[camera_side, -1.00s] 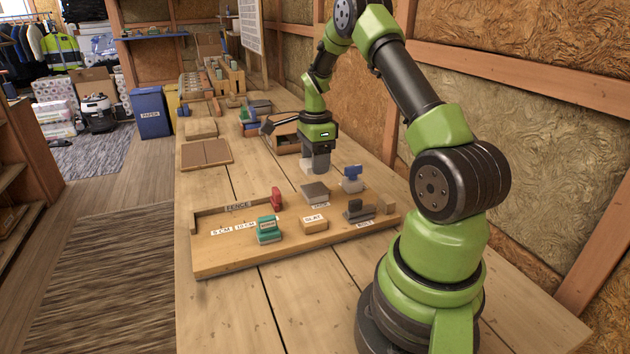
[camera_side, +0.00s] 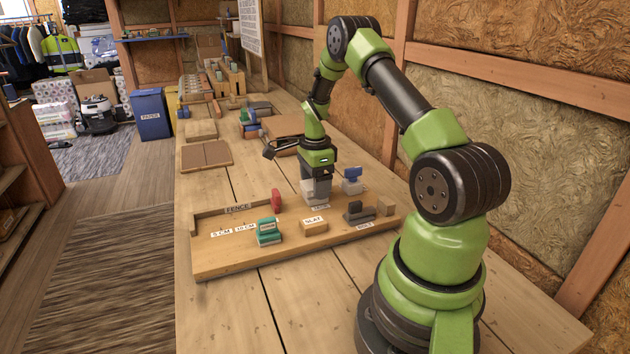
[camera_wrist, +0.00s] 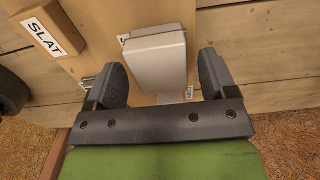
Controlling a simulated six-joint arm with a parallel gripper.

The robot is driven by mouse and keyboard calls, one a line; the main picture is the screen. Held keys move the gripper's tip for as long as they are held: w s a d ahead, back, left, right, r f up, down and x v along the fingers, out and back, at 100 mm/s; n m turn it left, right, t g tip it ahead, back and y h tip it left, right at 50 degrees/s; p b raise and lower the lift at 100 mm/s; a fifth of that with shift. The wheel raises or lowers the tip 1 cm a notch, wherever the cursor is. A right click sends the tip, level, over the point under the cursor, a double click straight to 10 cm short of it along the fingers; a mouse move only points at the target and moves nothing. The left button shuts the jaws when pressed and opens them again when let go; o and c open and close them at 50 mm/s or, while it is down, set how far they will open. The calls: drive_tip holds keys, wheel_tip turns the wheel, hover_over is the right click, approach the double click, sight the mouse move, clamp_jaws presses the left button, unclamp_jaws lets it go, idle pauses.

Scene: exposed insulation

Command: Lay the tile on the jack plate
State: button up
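The tile (camera_wrist: 155,62) is a pale grey block between the fingers of my gripper (camera_wrist: 162,75) in the wrist view. A narrow gap shows between it and the right finger; contact on the left is unclear. In the side view my gripper (camera_side: 317,190) is low over the fixture board, with the pale tile (camera_side: 306,188) at its fingers. The jack plate is hidden under the tile and gripper. Its label (camera_side: 320,207) shows just in front. Whether the tile lies fully flat on the plate cannot be seen.
On the board (camera_side: 220,263), a slat block (camera_side: 313,227), a green-and-white block (camera_side: 268,231), a red piece (camera_side: 277,199), a dark grey bolt piece (camera_side: 357,212) and a blue-topped piece (camera_side: 352,181) stand around my gripper. The board's left front is clear.

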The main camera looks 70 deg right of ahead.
wheel_tip(320, 180, up, 12)
drive_tip(key=w+a+r+n+t, duration=0.1)
drive_tip(key=a+r+n+t, duration=0.1)
drive_tip(key=a+r+n, duration=0.6)
drive_tip(key=s+a+r+n+t+y, duration=0.1)
drive_tip(key=s+a+r+n+t, duration=0.1)
drive_tip(key=s+a+n, duration=0.4)
drive_tip(key=s+a+r+n+t+y, duration=0.1)
drive_tip(key=s+a+r+n+t, duration=0.2)
drive_tip(key=s+a+n, duration=0.4)
drive_tip(key=a+n, duration=0.2)
drive_tip(key=a, duration=0.5)
drive_tip(key=shift+s+a+r, duration=0.15)
drive_tip(key=shift+s+r, duration=0.15)
drive_tip(key=shift+r, duration=0.05)
idle(0.6)
